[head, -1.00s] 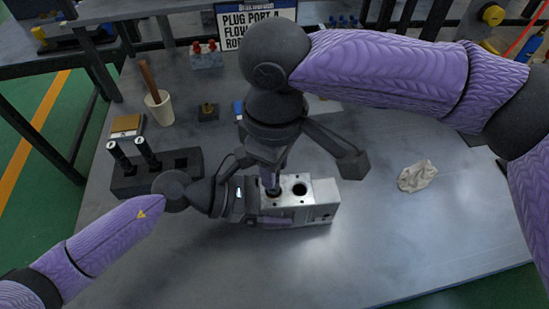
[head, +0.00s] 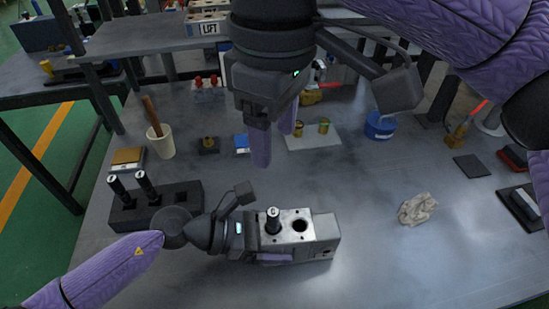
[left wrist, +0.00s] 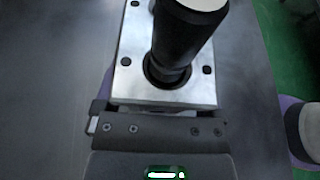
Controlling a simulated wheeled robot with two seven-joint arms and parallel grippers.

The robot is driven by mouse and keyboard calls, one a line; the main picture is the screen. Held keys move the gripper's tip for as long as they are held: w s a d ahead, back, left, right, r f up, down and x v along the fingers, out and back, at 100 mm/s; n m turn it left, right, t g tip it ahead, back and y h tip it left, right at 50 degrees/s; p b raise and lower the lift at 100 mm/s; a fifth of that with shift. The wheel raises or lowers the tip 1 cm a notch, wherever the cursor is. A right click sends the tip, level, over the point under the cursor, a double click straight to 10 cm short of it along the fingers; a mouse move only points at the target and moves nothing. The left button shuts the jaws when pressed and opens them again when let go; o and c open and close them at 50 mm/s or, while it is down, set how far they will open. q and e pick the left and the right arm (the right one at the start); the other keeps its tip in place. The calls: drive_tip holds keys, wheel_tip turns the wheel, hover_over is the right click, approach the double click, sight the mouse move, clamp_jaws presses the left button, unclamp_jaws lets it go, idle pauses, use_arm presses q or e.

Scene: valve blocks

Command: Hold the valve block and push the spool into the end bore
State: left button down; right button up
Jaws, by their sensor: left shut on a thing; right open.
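The valve block (head: 322,234) is a silver-grey metal block lying on the table, with round bores in its top. My left gripper (head: 266,236) is shut on its left end, with a purple finger along the front side. The spool (head: 273,220), black with a marked white cap, stands upright in the bore at the held end, its upper part sticking out. The left wrist view shows the spool (left wrist: 183,40) in that bore and the block's top face (left wrist: 130,82). The other bore (head: 299,226) is empty. My right gripper (head: 276,142) is open and empty, above and behind the block.
A dark rack (head: 182,205) with two similar black spools stands left of the block. Behind are a cup (head: 160,142) with a brush and a blue tub (head: 380,126). A crumpled cloth (head: 417,209) lies to the right. The table front is clear.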

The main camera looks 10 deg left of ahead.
idle(0.3)
use_arm(q)
unclamp_jaws()
